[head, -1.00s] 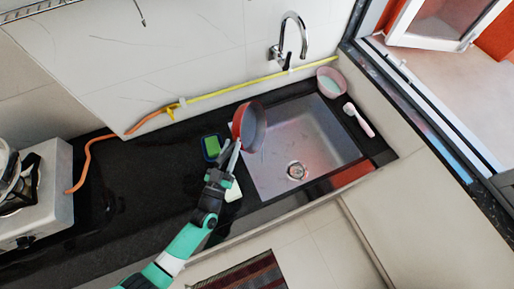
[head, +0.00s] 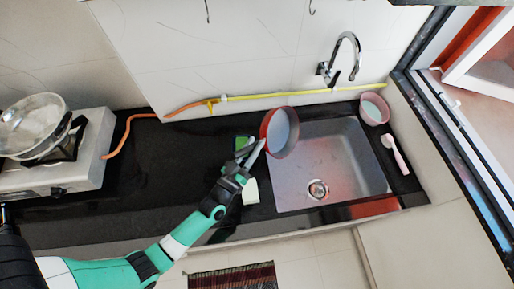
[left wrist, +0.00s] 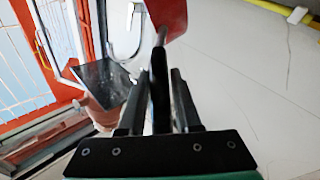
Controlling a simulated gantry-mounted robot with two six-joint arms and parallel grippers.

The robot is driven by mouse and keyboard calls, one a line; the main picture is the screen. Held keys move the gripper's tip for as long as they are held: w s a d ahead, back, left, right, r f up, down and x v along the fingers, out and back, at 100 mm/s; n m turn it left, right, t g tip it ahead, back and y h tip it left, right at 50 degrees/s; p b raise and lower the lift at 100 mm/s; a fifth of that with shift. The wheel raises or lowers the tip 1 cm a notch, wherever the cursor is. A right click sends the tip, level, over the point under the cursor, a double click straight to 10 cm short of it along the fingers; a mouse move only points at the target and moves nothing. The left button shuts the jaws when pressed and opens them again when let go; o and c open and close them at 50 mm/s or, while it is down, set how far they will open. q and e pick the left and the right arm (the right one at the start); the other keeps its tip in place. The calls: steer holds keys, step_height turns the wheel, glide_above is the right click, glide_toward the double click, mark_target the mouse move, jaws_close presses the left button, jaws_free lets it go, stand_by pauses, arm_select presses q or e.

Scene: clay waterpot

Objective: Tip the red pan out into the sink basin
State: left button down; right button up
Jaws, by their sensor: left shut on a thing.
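The red pan (head: 281,132) is tilted on its side over the upper left edge of the sink basin (head: 350,172), in the head view. Its grey-blue inside faces the camera and the right, and I see nothing pouring from it. My left gripper (head: 258,149) is shut on the pan's dark handle, left of the basin. In the left wrist view the fingers (left wrist: 158,100) clasp the black handle, and part of the red pan (left wrist: 170,16) shows at the top. My right gripper is not in view.
A chrome faucet (head: 346,50) rises behind the basin. A pink bowl (head: 374,108) and a pink-handled brush (head: 396,157) lie to its right. A green sponge (head: 242,143) and a pale block (head: 250,191) are near my gripper. A stove (head: 60,165) stands left; dark counter between is clear.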

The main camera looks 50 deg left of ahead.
arm_select(q)
steer(key=s+a+f+n+y+b, duration=0.1)
steer(key=a+f+n+b, duration=0.2)
steer(key=b, duration=0.6)
steer(key=a+n, duration=0.2)
steer(key=a, duration=0.1)
steer(key=shift+s+f+n+g, duration=0.2)
steer(key=shift+f+n+g, duration=0.15)
steer(key=shift+n+g, duration=0.05)
steer(key=f+n+b, duration=0.1)
steer(key=a+n+b, duration=0.1)
steer(key=a+f+b, duration=0.1)
steer(key=b, duration=0.1)
steer(key=shift+s+a+f+n, duration=0.15)
steer(key=shift+s+f+n, duration=0.1)
steer(key=shift+f+n, duration=0.15)
steer(key=f+n+b, duration=0.1)
steer(key=a+f+n+b, duration=0.1)
steer(key=f, duration=0.1)
steer(key=shift+s+a+n+g+y, duration=0.15)
steer(key=shift+n+g+y, duration=0.15)
steer(key=shift+g, duration=0.1)
steer(key=shift+r, duration=0.1)
